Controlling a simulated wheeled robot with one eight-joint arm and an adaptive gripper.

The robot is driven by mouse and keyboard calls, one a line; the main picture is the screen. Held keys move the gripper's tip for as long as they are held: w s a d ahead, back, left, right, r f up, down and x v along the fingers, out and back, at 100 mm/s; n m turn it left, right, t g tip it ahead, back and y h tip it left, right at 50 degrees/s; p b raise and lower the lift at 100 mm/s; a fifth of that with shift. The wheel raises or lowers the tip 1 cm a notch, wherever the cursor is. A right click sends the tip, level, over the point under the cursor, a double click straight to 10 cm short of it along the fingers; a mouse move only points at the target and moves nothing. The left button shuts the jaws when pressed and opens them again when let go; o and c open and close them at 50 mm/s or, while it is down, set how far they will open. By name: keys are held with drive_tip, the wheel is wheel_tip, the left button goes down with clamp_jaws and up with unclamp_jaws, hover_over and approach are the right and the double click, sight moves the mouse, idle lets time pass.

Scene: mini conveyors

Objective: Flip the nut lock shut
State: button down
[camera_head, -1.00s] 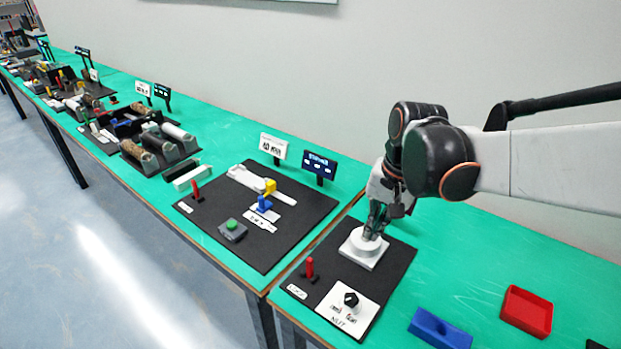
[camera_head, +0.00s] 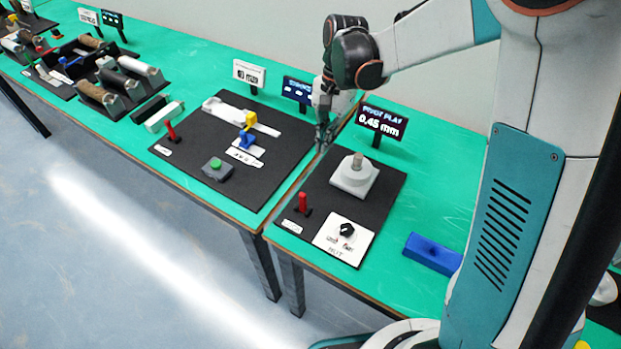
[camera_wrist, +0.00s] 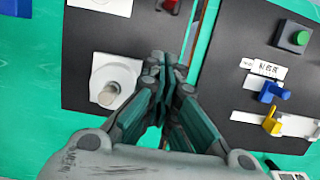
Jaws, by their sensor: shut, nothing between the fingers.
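A small upright red lever (camera_head: 304,203) stands on the right black mat (camera_head: 375,205), with a small white label in front of it whose text I cannot read; it is probably the nut lock. Its red also shows at the top edge of the wrist view (camera_wrist: 171,5). A white panel (camera_head: 327,251) marked NUT, with a black knob (camera_head: 347,230), lies beside it. Behind stands a white square base with a round top (camera_head: 354,180) and a grey post (camera_head: 357,161). My gripper (camera_head: 323,137) is shut and empty, above and behind-left of that base, touching nothing visible.
A display (camera_head: 382,122) reading 0.45 mm stands behind the base. The left mat (camera_head: 280,150) holds another red lever (camera_head: 172,131), a green button box (camera_head: 218,168) and blue and yellow parts. The green table right of the mat is partly clear.

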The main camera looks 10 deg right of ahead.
sight(303, 203)
drive_tip(key=b+x, duration=0.3)
drive_tip(key=x, duration=0.7)
drive_tip(key=shift+d+b, duration=0.1)
drive_tip(key=shift+b, duration=0.25)
drive_tip(key=s+a+b, duration=0.1)
drive_tip(key=s+a, duration=0.1)
drive_tip(key=shift+s, duration=0.3)
drive_tip(key=shift+s+a, duration=0.25)
drive_tip(key=shift+s, duration=0.05)
drive_tip(key=shift+s+a+r, duration=0.15)
drive_tip(key=shift+s, duration=0.05)
